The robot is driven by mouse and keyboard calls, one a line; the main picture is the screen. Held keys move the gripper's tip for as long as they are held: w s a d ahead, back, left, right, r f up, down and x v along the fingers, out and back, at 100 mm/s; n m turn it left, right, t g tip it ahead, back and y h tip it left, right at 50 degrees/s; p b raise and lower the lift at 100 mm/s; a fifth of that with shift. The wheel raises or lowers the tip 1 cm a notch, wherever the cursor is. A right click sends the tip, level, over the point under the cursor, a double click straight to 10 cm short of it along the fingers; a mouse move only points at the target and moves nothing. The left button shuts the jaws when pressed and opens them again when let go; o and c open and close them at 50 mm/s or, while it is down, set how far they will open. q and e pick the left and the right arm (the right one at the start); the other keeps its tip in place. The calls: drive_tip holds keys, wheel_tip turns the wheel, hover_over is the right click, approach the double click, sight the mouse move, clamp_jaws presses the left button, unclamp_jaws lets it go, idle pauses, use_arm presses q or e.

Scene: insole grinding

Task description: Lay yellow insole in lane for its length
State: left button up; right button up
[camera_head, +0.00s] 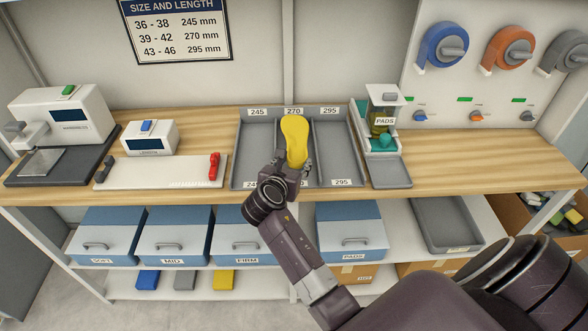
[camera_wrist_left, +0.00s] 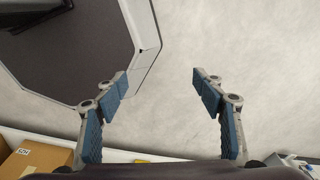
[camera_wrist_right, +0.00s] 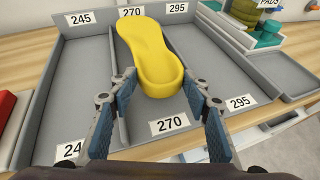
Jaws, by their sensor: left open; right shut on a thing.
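The yellow insole (camera_head: 295,139) is over the middle lane of the grey three-lane tray (camera_head: 241,150), the lane labelled 270 (camera_wrist_right: 168,126). In the right wrist view the insole (camera_wrist_right: 152,58) points away along the lane, its near end between my fingers. I cannot tell whether it touches the lane floor. My right gripper (camera_head: 291,165) is shut on this near end. Lanes 245 and 295 lie on either side and look empty. My left gripper (camera_wrist_left: 160,82) is open and empty above the floor, away from the bench; it is not in the head view.
A length gauge (camera_head: 151,138) with a red slider (camera_head: 214,166) stands left of the tray, and a white machine (camera_head: 67,120) further left. A pads dispenser (camera_head: 383,115) stands close on the right. The wall sign (camera_head: 179,27) pairs 39-42 with 270 mm. Drawers sit below.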

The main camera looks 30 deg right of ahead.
wheel_tip(320, 180, down, 2)
drive_tip(key=shift+f, duration=0.2)
use_arm(q)
drive_tip(key=shift+w+d, duration=0.2)
drive_tip(key=shift+w, duration=0.45)
use_arm(e)
drive_tip(key=shift+f, duration=0.7)
use_arm(q)
drive_tip(key=shift+s, duration=0.2)
use_arm(e)
drive_tip(key=o, duration=1.6)
